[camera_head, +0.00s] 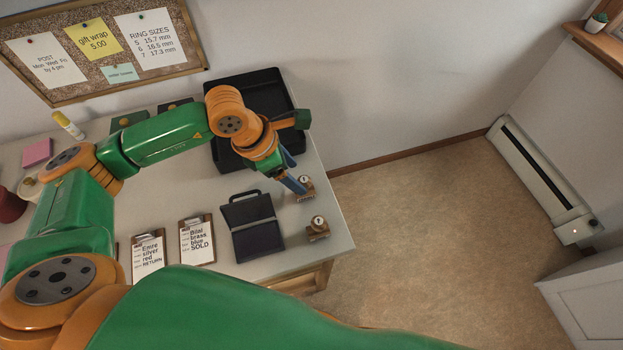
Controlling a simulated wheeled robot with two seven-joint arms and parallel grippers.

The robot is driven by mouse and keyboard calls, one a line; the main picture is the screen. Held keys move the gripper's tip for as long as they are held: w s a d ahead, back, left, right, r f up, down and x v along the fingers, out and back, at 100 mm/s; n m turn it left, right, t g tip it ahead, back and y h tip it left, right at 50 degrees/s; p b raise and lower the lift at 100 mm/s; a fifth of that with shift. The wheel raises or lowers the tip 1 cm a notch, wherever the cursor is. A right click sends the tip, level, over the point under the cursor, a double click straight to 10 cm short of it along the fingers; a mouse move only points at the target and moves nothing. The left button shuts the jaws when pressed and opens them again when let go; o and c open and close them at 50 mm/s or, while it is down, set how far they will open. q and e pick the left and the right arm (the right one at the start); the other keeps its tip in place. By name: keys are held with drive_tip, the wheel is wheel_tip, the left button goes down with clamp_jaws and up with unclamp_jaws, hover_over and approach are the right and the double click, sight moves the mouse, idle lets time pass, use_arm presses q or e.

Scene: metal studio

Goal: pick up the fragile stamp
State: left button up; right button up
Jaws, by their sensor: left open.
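Two small wooden stamps with round tops stand near the right edge of the table; the far stamp (306,184) is right beside the fingertips of my left gripper (297,186), and the near stamp (318,229) is closer to the front corner. The marks on the tops are too small to read, so I cannot tell which is the fragile stamp. My left gripper is open and points down and to the right. I cannot tell whether its fingers touch the far stamp. My right gripper is not in view.
An open dark ink pad (258,238) lies left of the stamps. Two clipboards (197,240) (148,257) lie farther left. A black tray (222,90) stands at the back, behind my left arm. The table's right edge is close to the stamps, with open floor beyond.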

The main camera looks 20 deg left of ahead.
use_arm(q)
drive_tip(key=shift+s+d+f+p, duration=0.3)
drive_tip(key=shift+s+f+p, duration=0.3)
drive_tip(key=shift+f+p, duration=0.1)
drive_tip(key=x, duration=0.4)
drive_tip(key=shift+w+a+f+p, duration=0.1)
drive_tip(key=shift+w+f+p, duration=0.1)
drive_tip(key=shift+f+p, duration=0.15)
drive_tip(key=shift+w+f, duration=0.1)
drive_tip(key=shift+f, duration=0.05)
drive_tip(key=c, duration=0.6)
clamp_jaws()
use_arm(e)
drive_tip(key=shift+s+r, duration=0.7)
drive_tip(key=shift+r, duration=0.25)
